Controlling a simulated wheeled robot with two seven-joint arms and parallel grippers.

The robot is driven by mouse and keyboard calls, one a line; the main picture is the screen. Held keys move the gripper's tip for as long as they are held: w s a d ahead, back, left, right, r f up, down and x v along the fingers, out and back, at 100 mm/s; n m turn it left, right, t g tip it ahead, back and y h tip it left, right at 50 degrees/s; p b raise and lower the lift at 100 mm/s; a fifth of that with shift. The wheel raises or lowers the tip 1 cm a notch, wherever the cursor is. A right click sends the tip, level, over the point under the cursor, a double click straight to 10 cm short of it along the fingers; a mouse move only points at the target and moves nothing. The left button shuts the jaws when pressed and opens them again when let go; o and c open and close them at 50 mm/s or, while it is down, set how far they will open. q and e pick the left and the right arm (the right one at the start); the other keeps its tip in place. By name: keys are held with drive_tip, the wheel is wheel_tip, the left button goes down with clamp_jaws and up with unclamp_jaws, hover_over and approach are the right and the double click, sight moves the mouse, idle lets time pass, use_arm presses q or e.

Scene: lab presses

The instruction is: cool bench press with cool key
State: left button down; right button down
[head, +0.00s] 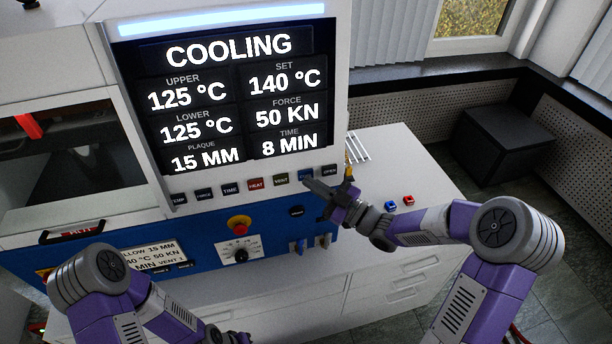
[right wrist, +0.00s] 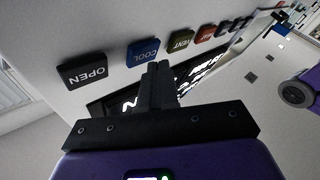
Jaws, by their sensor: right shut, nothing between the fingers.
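The bench press display (head: 215,95) reads COOLING, upper 125 °C, lower 125 °C, set 140 °C, 50 kN, 8 min and plaque 15 mm. The blue COOL key (head: 305,176) is in the key row under the display, partly hidden by my right gripper (head: 310,187). In the right wrist view the COOL key (right wrist: 143,52) shows just beyond the fingertips of my right gripper (right wrist: 157,68). The fingers are shut and empty, close to the key. I cannot tell whether they touch it.
A black OPEN key (head: 330,171) is right of COOL, and a VENT key (head: 281,179) is left of it. A red emergency knob (head: 239,225) sits on the blue panel below. A white cabinet top (head: 400,160) with small red and blue items stands right.

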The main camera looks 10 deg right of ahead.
drive_tip(key=shift+s, duration=0.3)
drive_tip(key=s, duration=0.5)
drive_tip(key=shift+d+r, duration=0.1)
drive_tip(key=shift+r, duration=0.25)
idle(0.6)
wheel_tip(320, 180, down, 24)
drive_tip(key=a+m+g+h+b, duration=0.2)
drive_tip(key=m+g+h, duration=0.2)
drive_tip(key=m+h, duration=0.45)
drive_tip(key=s+a+f+m+g+h+b, duration=0.1)
drive_tip(key=s+a+f+m+g, duration=0.2)
drive_tip(key=s+f, duration=1.4)
drive_tip(key=s+m+g, duration=0.2)
drive_tip(key=m+g, duration=0.2)
drive_tip(key=g, duration=0.3)
drive_tip(key=shift+f+b, duration=0.35)
drive_tip(key=shift+f, duration=0.05)
